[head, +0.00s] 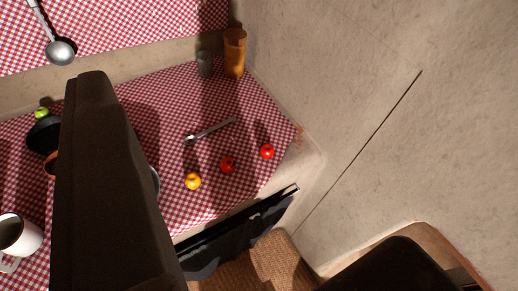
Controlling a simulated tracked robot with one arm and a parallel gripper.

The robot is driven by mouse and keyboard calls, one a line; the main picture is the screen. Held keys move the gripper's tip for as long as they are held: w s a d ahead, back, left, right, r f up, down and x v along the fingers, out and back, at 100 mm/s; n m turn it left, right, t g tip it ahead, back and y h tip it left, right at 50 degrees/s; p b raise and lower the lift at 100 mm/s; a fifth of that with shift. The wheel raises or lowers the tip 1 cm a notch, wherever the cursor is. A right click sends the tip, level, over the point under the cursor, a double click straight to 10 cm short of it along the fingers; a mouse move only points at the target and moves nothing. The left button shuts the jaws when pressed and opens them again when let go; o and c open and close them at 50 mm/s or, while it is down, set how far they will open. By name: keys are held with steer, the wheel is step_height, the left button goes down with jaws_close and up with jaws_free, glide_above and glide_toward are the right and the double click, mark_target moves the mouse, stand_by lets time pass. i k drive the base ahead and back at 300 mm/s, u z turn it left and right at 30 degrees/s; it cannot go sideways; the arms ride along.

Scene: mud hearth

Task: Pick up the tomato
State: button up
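A small bright red round fruit (267,151), which looks like the tomato, rests on the red-and-white checked cloth (165,122) near its right corner. A darker red round fruit (228,164), perhaps an apple, sits just left of it, so I cannot be fully sure which is the tomato. My gripper (245,158) shows as two dark, blurred fingers, one large at the left and one at the lower right, spread wide apart. Nothing is between them. The fruits lie beyond the fingers, untouched. The left finger hides part of the cloth.
A yellow fruit (193,181) and a metal spoon (210,131) lie near the red fruits. An amber cup (235,52) and a grey cup (204,64) stand at the back. A white mug (20,235) is at lower left. A mud wall (340,90) closes the right.

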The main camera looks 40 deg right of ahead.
mark_target(267, 151)
steer(key=i, duration=0.85)
steer(key=z, duration=0.05)
